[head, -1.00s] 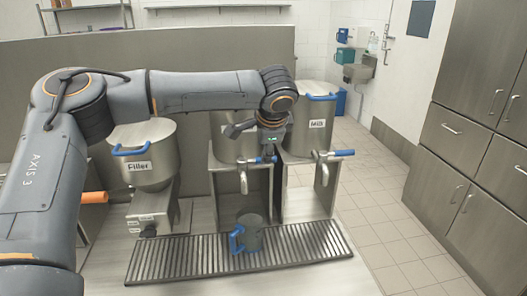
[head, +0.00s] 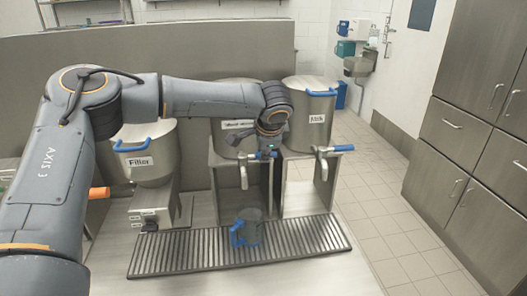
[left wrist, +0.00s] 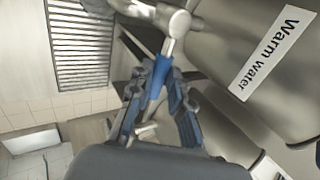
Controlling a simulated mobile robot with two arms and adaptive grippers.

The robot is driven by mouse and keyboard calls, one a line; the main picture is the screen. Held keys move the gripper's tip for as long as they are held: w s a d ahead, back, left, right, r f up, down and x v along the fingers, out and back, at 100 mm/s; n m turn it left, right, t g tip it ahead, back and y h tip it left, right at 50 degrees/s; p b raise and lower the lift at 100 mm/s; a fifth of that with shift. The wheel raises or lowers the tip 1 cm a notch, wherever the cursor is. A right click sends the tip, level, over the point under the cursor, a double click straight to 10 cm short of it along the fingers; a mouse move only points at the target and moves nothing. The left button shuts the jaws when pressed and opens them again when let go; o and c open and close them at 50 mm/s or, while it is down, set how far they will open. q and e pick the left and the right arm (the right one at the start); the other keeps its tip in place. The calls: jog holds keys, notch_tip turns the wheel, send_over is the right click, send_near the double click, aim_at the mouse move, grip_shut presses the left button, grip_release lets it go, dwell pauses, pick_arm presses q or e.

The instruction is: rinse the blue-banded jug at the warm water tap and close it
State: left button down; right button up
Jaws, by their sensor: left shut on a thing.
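The jug (head: 252,230), grey with a blue handle on its left, stands upright on the slatted drip grille below the warm water tap (head: 243,172). My left gripper (head: 266,152) is at the tap's blue lever, away from the jug. In the left wrist view, my left gripper (left wrist: 157,92) is shut on the blue lever (left wrist: 157,78), which joins the metal tap body (left wrist: 160,18). The "Warm water" label (left wrist: 272,50) is on the container beside it. I cannot make out any water stream. My right gripper is not in view.
The filler (head: 146,160) is at left. The drip grille (head: 180,256) has bare room on both sides of the jug. Cupboards (head: 470,130) line the right wall.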

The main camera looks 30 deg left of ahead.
pick_arm(q)
jog(key=m+p, duration=0.1)
jog(key=s+m+h+p, duration=0.1)
jog(key=p, duration=0.1)
jog(key=m+t+p, duration=0.1)
jog(key=shift+s+d+h+p, duration=0.2)
jog(key=shift+s+h+p, duration=0.1)
jog(key=shift+s, duration=0.05)
dwell(0.3)
dwell(0.4)
jog(key=shift+s+m+h+p, duration=0.3)
jog(key=shift+m+p, duration=0.4)
jog(key=shift+p, duration=0.2)
dwell(5.6)
